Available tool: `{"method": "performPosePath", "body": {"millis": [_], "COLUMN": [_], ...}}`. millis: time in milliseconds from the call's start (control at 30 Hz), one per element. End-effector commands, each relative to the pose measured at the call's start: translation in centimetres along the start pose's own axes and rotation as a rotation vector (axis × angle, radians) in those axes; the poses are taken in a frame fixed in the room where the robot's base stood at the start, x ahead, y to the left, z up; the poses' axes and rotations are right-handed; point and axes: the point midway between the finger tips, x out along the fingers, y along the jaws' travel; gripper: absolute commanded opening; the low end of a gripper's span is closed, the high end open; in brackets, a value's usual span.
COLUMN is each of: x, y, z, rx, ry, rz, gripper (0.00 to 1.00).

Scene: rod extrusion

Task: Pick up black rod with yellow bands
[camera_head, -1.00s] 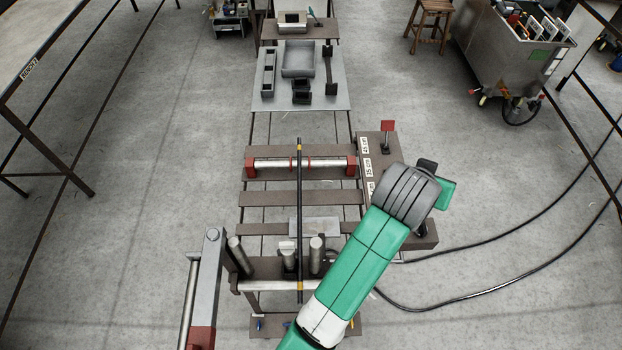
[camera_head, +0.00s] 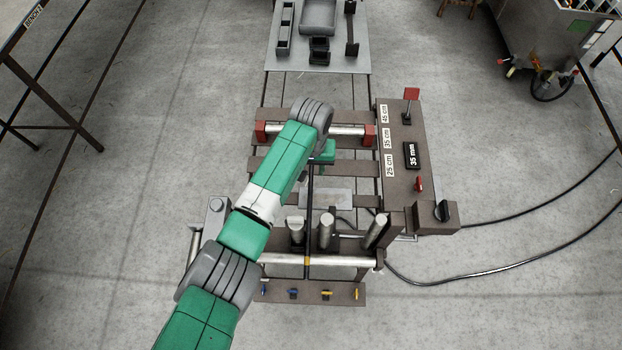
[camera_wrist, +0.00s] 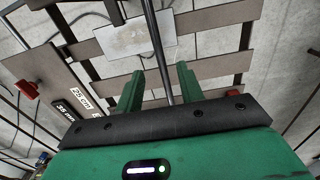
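The black rod with yellow bands (camera_head: 309,215) lies lengthwise across the frame. A yellow band shows near its front end in the head view, and my arm hides its far part. My gripper (camera_head: 322,153) is over the rod, its fingers mostly hidden in the head view. In the wrist view my gripper (camera_wrist: 160,72) is open. The rod (camera_wrist: 157,48) runs between its two green fingers, with a visible gap on both sides. I cannot tell how deep the rod sits between them.
A steel roller with red end blocks (camera_head: 370,134) lies across the frame behind the rod. Upright metal cylinders (camera_head: 326,231) stand close to the rod's front part. A brown side panel (camera_head: 428,150) with length labels stands at right. A grey tray table (camera_head: 360,62) is at the back.

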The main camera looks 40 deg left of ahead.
Motion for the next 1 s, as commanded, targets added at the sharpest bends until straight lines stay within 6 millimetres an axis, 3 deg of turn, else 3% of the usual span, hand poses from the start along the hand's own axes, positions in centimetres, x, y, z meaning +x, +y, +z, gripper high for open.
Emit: {"method": "performPosePath", "body": {"millis": [333,600,800,1000], "x": [5.2,5.0,5.0,5.0], "y": [-0.1,0.0,0.0,0.0], "z": [-0.7,-0.7,-0.7,-0.7], "rx": [-0.001,0.001,0.0,0.0], "ry": [-0.001,0.0,0.0,0.0], "rz": [-0.001,0.0,0.0,0.0], "gripper": [0.38,0.38,0.0,0.0]}}
